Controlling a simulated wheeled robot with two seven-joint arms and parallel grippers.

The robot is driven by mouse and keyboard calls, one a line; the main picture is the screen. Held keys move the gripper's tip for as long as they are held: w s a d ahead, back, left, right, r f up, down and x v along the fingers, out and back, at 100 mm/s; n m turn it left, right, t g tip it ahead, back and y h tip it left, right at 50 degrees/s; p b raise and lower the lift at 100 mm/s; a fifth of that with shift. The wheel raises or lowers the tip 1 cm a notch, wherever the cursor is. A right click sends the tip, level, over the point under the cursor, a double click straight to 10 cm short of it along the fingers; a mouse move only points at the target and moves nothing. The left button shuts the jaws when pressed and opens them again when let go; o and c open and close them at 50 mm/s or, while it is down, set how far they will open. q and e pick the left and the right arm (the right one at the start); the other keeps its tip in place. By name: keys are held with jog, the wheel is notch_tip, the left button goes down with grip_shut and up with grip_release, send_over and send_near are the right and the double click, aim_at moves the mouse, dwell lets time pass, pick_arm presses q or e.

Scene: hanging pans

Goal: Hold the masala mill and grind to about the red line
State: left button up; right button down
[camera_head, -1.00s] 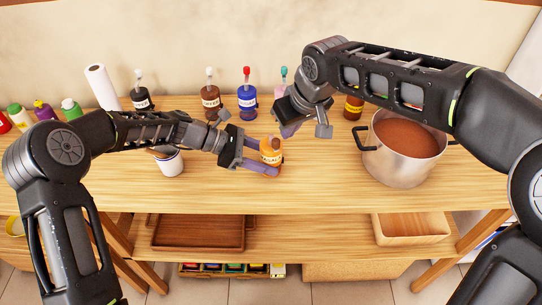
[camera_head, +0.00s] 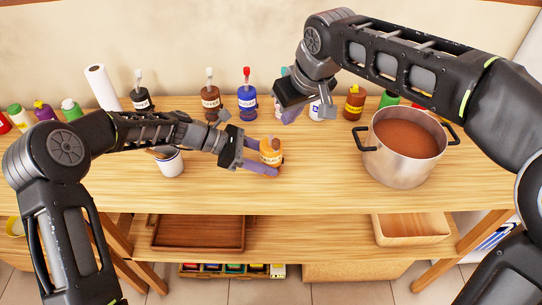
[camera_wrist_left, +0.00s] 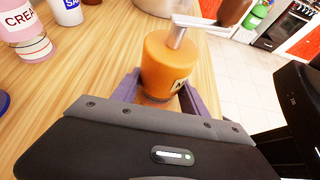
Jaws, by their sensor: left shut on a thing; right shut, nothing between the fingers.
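The orange masala mill (camera_head: 271,151) stands upright at the middle of the wooden counter, within my left gripper (camera_head: 262,160). My left gripper is shut on it, with one purple finger on each side. The left wrist view shows the mill's orange body (camera_wrist_left: 165,62) with a grey metal crank (camera_wrist_left: 190,24) and a brown knob on top. Part of its label shows, starting with "M". I cannot make out a red line on it. My right gripper (camera_head: 291,114) is shut and empty, above the back of the counter, behind the mill and apart from it.
A steel pot (camera_head: 402,165) of reddish-brown sauce stands right of the mill. A white cup (camera_head: 170,163) stands left, near my left forearm. Several bottles line the back, including a blue one (camera_head: 247,100) and a brown one (camera_head: 354,103). The counter's front middle is clear.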

pick_arm(q)
jog(key=o, duration=1.5)
jog(key=v, duration=1.2)
